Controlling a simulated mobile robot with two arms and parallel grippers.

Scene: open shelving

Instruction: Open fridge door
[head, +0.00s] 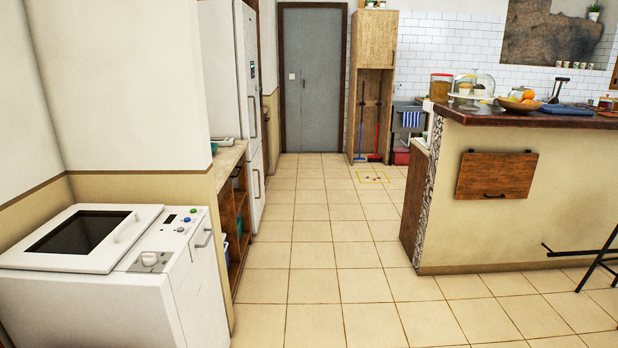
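A tall white fridge (247,95) stands on the left side of the kitchen, beyond a wooden counter, seen at a steep angle. Its upper door is a narrow white face turned toward the aisle and appears shut. A long upper handle (253,117) and a shorter lower handle (257,183) run vertically on its doors. The fridge is some distance ahead of me. Neither of my grippers shows in the head view.
A white top-lid appliance (160,290) stands near at left. A wooden counter with open shelves (232,165) lies before the fridge. A kitchen island (540,205) with a stool (598,262) is at right.

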